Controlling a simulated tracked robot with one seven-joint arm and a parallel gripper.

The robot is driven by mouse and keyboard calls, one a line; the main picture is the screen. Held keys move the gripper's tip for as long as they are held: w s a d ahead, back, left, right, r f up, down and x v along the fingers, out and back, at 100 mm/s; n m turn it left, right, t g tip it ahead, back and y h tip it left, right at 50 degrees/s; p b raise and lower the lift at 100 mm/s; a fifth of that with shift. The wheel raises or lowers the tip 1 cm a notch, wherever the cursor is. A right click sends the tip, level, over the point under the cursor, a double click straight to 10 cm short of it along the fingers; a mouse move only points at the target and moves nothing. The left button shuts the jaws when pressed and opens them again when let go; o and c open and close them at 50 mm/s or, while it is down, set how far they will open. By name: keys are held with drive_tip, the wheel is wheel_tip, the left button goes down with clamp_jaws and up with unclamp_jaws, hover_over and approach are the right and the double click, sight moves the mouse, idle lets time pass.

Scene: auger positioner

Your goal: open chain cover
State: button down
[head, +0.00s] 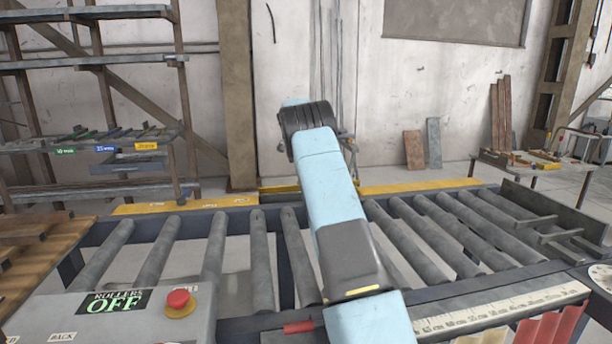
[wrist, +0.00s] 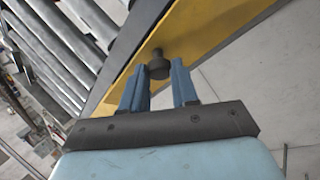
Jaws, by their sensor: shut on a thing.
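The chain cover (wrist: 218,42) is a long yellow panel along the conveyor's far side. In the head view it shows as a yellow strip (head: 420,186) behind the rollers, partly hidden by my arm. A dark round knob (wrist: 157,69) stands out from the cover in the wrist view. My gripper (wrist: 159,76) has its two blue fingers on either side of this knob and is shut on it. In the head view my gripper is hidden behind my arm. I cannot tell whether the cover is lifted.
Grey rollers (head: 218,250) lie under my arm. A control panel (head: 135,315) at the front left reads "ROLLERS OFF" and has a red button (head: 179,303). A rack (head: 95,110) stands at the back left, and a small table (head: 525,162) at the back right.

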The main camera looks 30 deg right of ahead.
drive_tip(key=shift+w+a+f, duration=0.1)
drive_tip(key=shift+a, duration=0.1)
drive_tip(key=c, duration=0.9)
unclamp_jaws()
drive_tip(key=shift+d, duration=0.15)
drive_tip(key=shift+r, duration=1.45)
drive_tip(key=s+a+r, duration=0.1)
drive_tip(key=s+r, duration=0.2)
drive_tip(key=s, duration=0.1)
drive_tip(key=s+a+r, duration=0.1)
drive_tip(key=s+r, duration=0.2)
drive_tip(key=s, duration=0.2)
drive_tip(key=s+a+r, duration=0.1)
drive_tip(key=s+r, duration=0.3)
drive_tip(key=shift+s+a, duration=0.3)
drive_tip(key=shift+a, duration=0.1)
